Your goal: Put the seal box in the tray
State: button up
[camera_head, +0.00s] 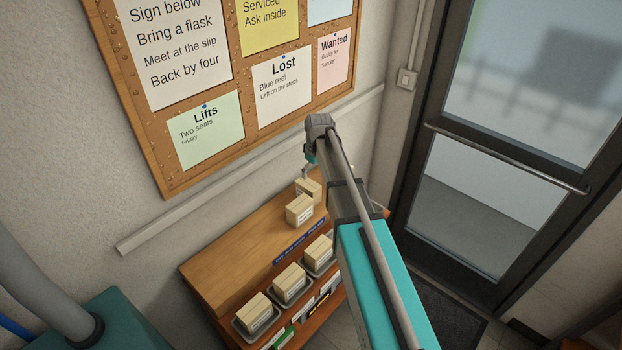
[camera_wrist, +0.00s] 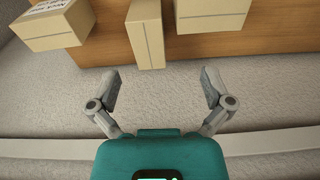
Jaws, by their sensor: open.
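Three cardboard boxes show at the top of the wrist view: a labelled left box (camera_wrist: 52,26), a narrow middle box (camera_wrist: 146,36) and a right box (camera_wrist: 210,14). I cannot read which one is the seal box. My gripper (camera_wrist: 160,88) is open and empty; the middle box lies ahead of the gap between its fingers, apart from them. In the head view my gripper (camera_head: 308,170) is partly hidden by my arm, close to a rear box (camera_head: 311,187) and a front box (camera_head: 299,211) on the bench. Grey trays (camera_head: 241,330) along the bench front hold boxes.
The wooden bench top (camera_head: 225,265) is bare at its left. A pale rail (camera_head: 200,212) runs along the wall above it, below a cork notice board (camera_head: 150,140). A glass door (camera_head: 490,190) stands at the right. My arm hides the bench's right end.

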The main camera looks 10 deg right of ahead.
aim_at(308, 183)
jog(key=w, duration=0.1)
jog(key=w+r, duration=0.1)
jog(key=w, duration=0.1)
jog(key=shift+w+a+r+n+p, duration=0.1)
jog(key=shift+w+r+n+p, duration=0.1)
jog(key=shift+n+p, duration=0.1)
jog(key=shift+f, duration=0.2)
jog(key=f+b, duration=0.8)
jog(key=shift+w+a, duration=0.2)
jog(key=shift+w, duration=0.15)
jog(key=shift+f+b, duration=0.15)
jog(key=shift+b, duration=0.15)
jog(key=shift+w+a+f+b, duration=0.1)
jog(key=shift+w+f+b, duration=0.05)
jog(key=shift+f+b, duration=0.7)
jog(key=shift+w+a+f+b, duration=0.1)
jog(key=shift+w+f+b, duration=0.05)
jog(key=shift+f+b, duration=0.7)
jog(key=shift+w+a+f+b, duration=0.1)
jog(key=shift+w+f+b, duration=0.05)
jog(key=shift+f+b, duration=0.7)
jog(key=shift+f, duration=0.25)
